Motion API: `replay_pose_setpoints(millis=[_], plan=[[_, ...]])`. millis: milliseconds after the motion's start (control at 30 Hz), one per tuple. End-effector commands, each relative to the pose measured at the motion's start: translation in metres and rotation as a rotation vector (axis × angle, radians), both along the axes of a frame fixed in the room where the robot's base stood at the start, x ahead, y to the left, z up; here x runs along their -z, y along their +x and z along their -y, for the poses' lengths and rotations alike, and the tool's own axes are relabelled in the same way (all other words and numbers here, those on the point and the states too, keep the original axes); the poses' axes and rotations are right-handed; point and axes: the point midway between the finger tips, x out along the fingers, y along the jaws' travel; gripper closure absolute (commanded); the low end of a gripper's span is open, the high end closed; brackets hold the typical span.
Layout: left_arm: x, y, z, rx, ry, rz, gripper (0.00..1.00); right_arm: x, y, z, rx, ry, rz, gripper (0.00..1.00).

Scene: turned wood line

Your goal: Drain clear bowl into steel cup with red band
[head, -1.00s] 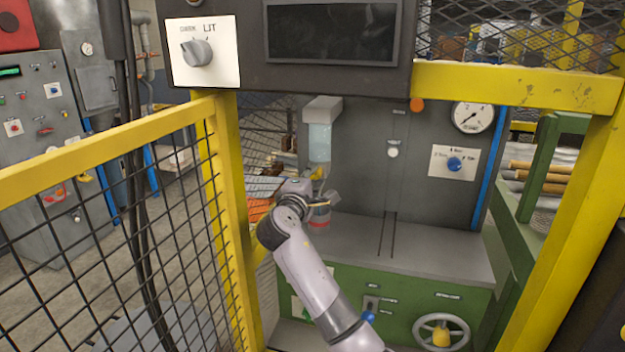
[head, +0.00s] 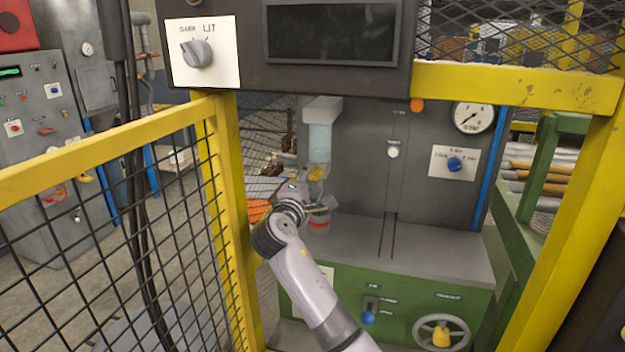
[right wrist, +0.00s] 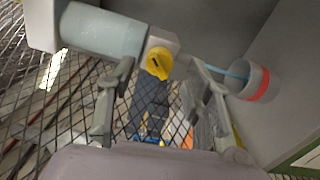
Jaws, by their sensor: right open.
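The clear bowl (head: 320,142) hangs under a grey block on the machine's back panel, with pale blue liquid in it. It lies at upper left in the right wrist view (right wrist: 100,32). A yellow knob (right wrist: 159,62) sits at its lower end. The steel cup with red band (head: 319,224) stands on the grey bench below the bowl; the right wrist view shows it at right (right wrist: 254,84). A thin light blue line runs to its mouth; I cannot tell whether it is liquid. My right gripper (right wrist: 163,68) is open, its fingers on either side of the knob; contact is unclear.
A yellow mesh guard (head: 110,140) stands left of my right arm, and a yellow post (head: 565,230) stands at right. The dark overhead box carries a DARK/LIT switch (head: 198,52). The grey bench (head: 430,250) is clear to the right of the cup.

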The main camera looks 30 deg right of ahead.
Motion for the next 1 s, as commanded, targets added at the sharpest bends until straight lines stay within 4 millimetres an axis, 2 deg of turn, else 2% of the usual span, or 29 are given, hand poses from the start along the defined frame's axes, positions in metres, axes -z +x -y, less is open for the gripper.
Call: replay_pose_setpoints(millis=[200,400,600,1000], plan=[[0.0,0.001,0.001,0.0,-0.001,0.001,0.6,0.001,-0.031,-0.037,-0.003,0.004,-0.001,0.54],[0.0,0.001,0.001,0.0,-0.001,0.001,0.6,0.001,-0.054,-0.064,-0.002,0.002,-0.001,0.54],[0.0,0.001,0.001,0.0,-0.001,0.001,0.6,0.001,-0.064,-0.075,0.0,0.002,-0.001,0.54],[0.0,0.001,0.001,0.001,-0.001,0.001,0.6,0.001,-0.065,-0.075,0.0,0.002,-0.001,0.54]])
